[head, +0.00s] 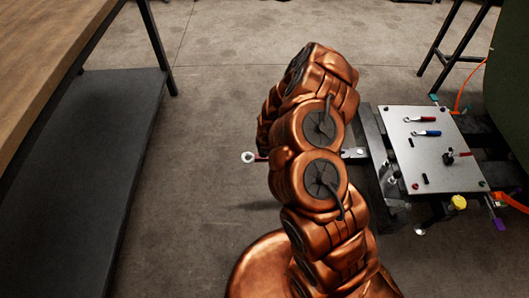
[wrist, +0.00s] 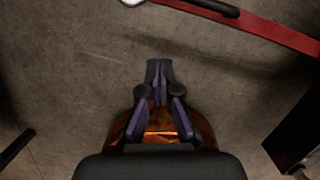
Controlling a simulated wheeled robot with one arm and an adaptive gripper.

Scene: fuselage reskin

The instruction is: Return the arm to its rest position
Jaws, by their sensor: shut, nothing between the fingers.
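My copper arm rises in the middle of the head view, bent upright above the floor. My gripper (wrist: 159,72) shows in the wrist view with its dark fingertips together and nothing between them. Bare concrete floor (wrist: 70,75) lies beyond and around the fingertips. In the head view the gripper is hidden by the arm's own links.
A metal plate (head: 455,175) with red- and blue-handled tools stands right of the arm on a dark frame. A ring-ended tool (head: 248,157) shows partly behind the arm. A red bar (wrist: 275,32) crosses the wrist view's top right. A wooden-topped bench (head: 45,45) stands left.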

